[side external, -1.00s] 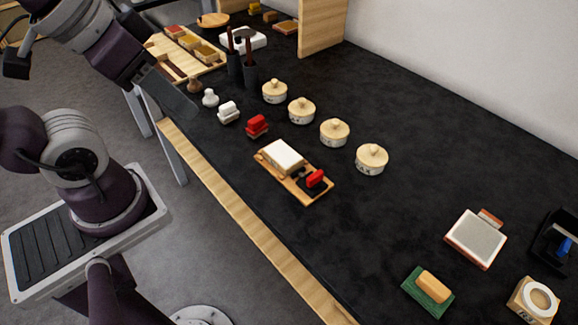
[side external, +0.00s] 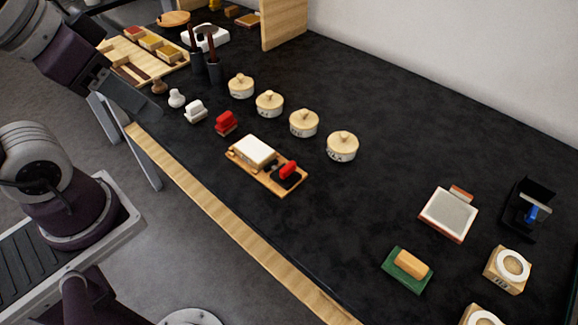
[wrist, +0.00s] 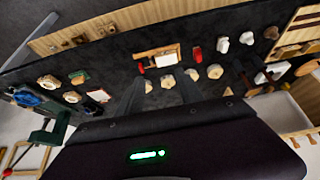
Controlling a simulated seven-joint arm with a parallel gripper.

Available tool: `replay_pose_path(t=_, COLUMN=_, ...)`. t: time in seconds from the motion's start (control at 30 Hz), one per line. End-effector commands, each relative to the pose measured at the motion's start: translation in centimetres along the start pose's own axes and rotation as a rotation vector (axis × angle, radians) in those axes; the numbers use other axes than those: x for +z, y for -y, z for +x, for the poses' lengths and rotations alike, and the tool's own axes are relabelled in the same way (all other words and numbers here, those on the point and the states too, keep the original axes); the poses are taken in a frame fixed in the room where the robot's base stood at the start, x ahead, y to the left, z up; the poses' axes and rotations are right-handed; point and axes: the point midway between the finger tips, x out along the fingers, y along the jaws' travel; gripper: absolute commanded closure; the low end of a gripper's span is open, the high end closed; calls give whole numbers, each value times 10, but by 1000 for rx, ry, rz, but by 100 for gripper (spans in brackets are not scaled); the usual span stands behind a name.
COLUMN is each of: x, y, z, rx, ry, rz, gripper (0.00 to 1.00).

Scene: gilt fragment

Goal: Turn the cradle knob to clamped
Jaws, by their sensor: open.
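The cradle is a wooden board (side external: 268,184) on the black bench, with a white block (side external: 254,150) at its left end. Its red knob (side external: 288,168) sits on a dark patch at the right end. In the wrist view the cradle's white block (wrist: 167,60) lies beyond the fingers, and the red knob (wrist: 140,68) is small at its left. My gripper (side external: 138,102) is at the upper left, above the bench's front edge and well apart from the cradle. In the wrist view my gripper (wrist: 158,92) has its two fingers spread with nothing between them.
Several lidded pots (side external: 304,123) stand in a row behind the cradle. A red block (side external: 226,122) and a white one (side external: 195,111) are to its left. A green pad with a tan block (side external: 411,263) and a framed grey plate (side external: 448,214) lie right. The bench between is clear.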

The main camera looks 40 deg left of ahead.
Motion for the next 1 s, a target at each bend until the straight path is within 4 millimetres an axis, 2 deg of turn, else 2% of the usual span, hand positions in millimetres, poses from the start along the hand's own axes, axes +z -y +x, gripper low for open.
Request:
replay_pose_path(t=0.07, x=-10, y=-1, z=4, rx=-7, ry=27, rz=66, gripper=40)
replay_pose_path(t=0.17, x=-40, y=-6, z=23, rx=-12, ry=113, rz=302, gripper=40)
replay_pose_path(t=0.27, x=-77, y=-19, z=64, rx=26, ry=219, rz=642, gripper=40)
replay_pose_path(t=0.3, x=-89, y=-27, z=84, rx=57, ry=257, rz=778, gripper=40)
replay_pose_path(t=0.4, x=-107, y=-49, z=140, rx=159, ry=330, rz=1088, gripper=40)
replay_pose_path(t=0.5, x=-110, y=-70, z=190, rx=267, ry=368, rz=1322, gripper=40)
replay_pose_path(t=0.6, x=-106, y=-84, z=223, rx=347, ry=380, rz=1464, gripper=40)
replay_pose_path(t=0.73, x=-102, y=-91, z=242, rx=387, ry=382, rz=1534, gripper=40)
replay_pose_path(t=1.0, x=-77, y=-91, z=286, rx=389, ry=385, rz=1535, gripper=40)
